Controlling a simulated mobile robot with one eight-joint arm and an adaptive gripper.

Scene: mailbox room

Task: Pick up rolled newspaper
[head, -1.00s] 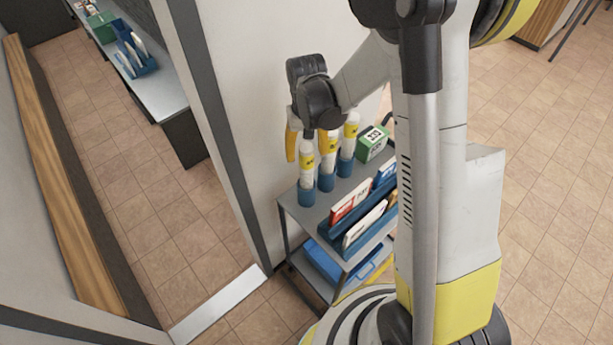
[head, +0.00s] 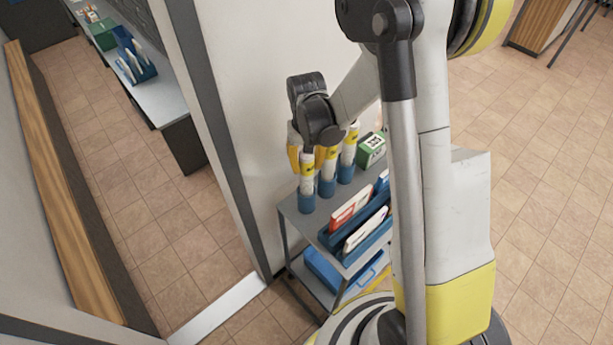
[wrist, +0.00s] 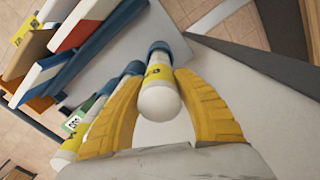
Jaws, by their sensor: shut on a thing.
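Several white rolled newspapers with yellow bands stand upright in blue cups on a grey cart. The front one (head: 307,173) stands in the front cup (head: 305,201), its lower end hidden by the cup. My gripper (head: 307,160) comes from above with its yellow fingers shut around this front newspaper. In the wrist view my gripper (wrist: 160,80) has one finger on each side of the newspaper (wrist: 159,97), its rounded white end toward the camera and its blue cup (wrist: 158,49) beyond. The middle newspaper (head: 328,160) and the back newspaper (head: 349,147) stand close by.
The cart (head: 303,222) also holds a blue rack (head: 350,252) of envelopes and a green box (head: 371,151) at the back. A wall (head: 235,60) runs close behind the cart. A doorway is left, with a counter (head: 150,105) beyond. Floor is open at right.

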